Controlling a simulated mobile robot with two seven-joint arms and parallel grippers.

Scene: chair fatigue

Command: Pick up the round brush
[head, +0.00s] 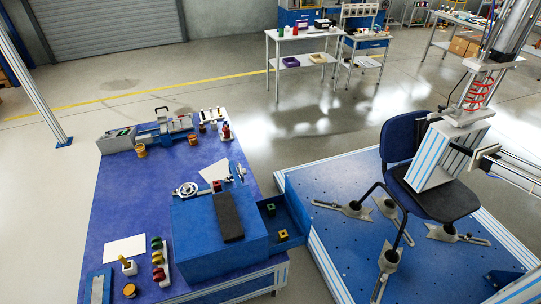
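I cannot pick out a round brush with certainty at this size. A small upright item with a yellow top (124,260) stands on a white block at the near left of the blue workbench (115,212). A red-topped item (226,131) stands at the bench's far right corner. Either is too small to tell what it is. Neither of my grippers is in view.
A blue box (195,225) with a dark pad and an open drawer (282,222) stands on the bench. A vise-like device (165,130) sits at the back. A chair (405,140) on a blue platform (345,250) is at right, under a press.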

